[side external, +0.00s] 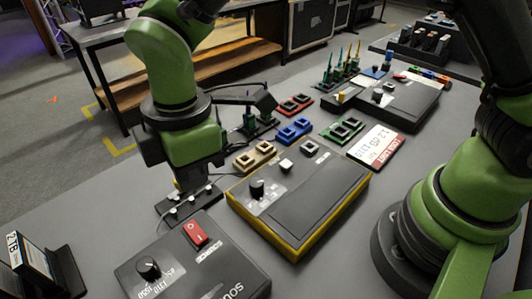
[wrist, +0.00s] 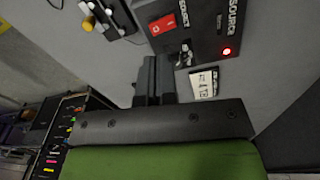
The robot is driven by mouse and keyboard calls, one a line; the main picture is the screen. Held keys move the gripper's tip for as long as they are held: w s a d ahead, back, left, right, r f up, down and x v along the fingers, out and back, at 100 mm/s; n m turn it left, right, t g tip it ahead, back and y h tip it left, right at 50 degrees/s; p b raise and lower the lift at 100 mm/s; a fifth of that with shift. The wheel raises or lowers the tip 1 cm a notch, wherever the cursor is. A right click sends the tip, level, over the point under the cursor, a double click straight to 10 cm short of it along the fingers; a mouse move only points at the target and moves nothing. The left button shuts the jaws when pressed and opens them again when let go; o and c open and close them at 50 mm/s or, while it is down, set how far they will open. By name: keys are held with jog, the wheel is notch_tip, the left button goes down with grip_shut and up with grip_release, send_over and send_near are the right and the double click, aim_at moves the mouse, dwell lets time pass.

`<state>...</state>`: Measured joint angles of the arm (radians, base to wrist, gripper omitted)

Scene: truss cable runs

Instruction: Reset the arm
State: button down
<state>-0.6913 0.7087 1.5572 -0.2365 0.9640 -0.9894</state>
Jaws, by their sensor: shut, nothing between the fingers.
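My gripper (side external: 184,180) points down at the left of the table in the side external view, close above a dark strip with pale fittings (side external: 190,206). I cannot tell whether it touches the strip. In the wrist view my gripper's two dark fingers (wrist: 155,78) are together, with nothing seen between them. Beside them is the source box (wrist: 205,20) with a red switch (wrist: 163,24) and a lit red lamp (wrist: 227,51). The source box also shows at the front in the side external view (side external: 150,287).
A yellow-edged box (side external: 310,205) lies mid-table, with red (side external: 295,104), blue (side external: 294,130), tan (side external: 255,156) and green (side external: 342,130) holders behind it. A white card (side external: 376,146) lies right of them. A small labelled stand (side external: 37,260) is at left.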

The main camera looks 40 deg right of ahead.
jog(key=s+d+r+m+t+y, duration=0.1)
jog(key=s+d+r+m+t, duration=0.15)
jog(key=d+r+m, duration=0.45)
jog(key=s+d+r+m+t+y, duration=0.1)
jog(key=s+d+r+m+t, duration=0.15)
jog(key=d+r+m, duration=0.5)
jog(key=s+d+r+m+t, duration=0.1)
jog(key=s+d+m, duration=0.5)
jog(key=s, duration=0.2)
jog(key=shift+s+d+r+t, duration=0.15)
jog(key=shift+s+t, duration=0.2)
jog(key=shift+t, duration=0.05)
